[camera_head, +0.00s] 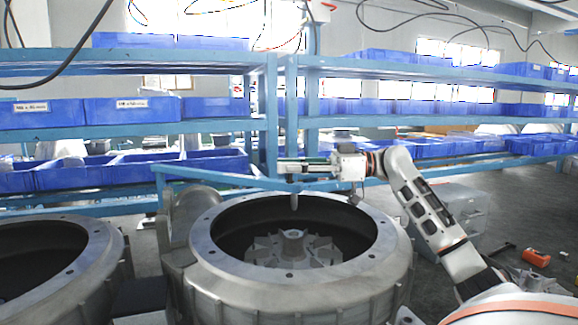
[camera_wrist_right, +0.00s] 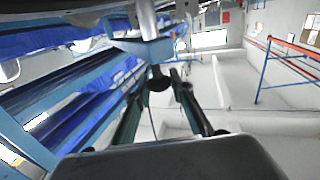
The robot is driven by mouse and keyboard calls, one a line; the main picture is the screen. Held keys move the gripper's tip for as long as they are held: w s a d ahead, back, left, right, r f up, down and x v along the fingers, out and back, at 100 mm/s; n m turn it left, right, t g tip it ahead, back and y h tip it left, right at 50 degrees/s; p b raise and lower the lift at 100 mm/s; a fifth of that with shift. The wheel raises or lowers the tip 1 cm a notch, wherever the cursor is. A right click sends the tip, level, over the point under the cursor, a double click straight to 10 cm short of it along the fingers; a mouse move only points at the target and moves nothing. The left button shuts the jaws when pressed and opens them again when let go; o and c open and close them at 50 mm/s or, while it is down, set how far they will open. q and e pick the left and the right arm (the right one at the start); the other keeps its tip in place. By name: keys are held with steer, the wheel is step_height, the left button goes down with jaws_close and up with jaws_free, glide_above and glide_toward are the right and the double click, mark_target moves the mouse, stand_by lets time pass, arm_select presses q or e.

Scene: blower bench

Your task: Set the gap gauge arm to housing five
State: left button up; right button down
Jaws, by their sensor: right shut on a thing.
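The gap gauge arm looks to be the blue bar (camera_head: 225,178) that runs above the central blower housing (camera_head: 290,275). A short grey probe (camera_head: 294,202) hangs from it over the housing's open bore. A finned impeller (camera_head: 293,248) sits inside the bore. My right gripper (camera_head: 288,167) reaches in from the right and is shut on the gauge arm near the probe. In the right wrist view, the fingers (camera_wrist_right: 168,82) meet by the arm's blue end block (camera_wrist_right: 148,48); the exact contact is hard to see. No housing number is readable. My left gripper is out of view.
A second grey housing (camera_head: 50,262) stands at the left, cut by the picture edge. Blue shelving (camera_head: 205,128) with blue bins (camera_head: 130,110) fills the back. An orange tool (camera_head: 537,257) lies at the right. A grey cabinet (camera_head: 462,212) stands behind my right arm.

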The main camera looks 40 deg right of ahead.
steer(key=shift+w+d+r, duration=0.1)
steer(key=shift+d+r, duration=0.05)
steer(key=shift+d, duration=0.1)
steer(key=c, duration=1.7)
jaws_free()
steer(key=shift+w+d+f, duration=0.1)
steer(key=shift+d+f, duration=0.1)
steer(key=shift+d, duration=0.05)
steer(key=shift+a+r, duration=0.1)
steer(key=shift+a, duration=0.05)
steer(key=v, duration=1.2)
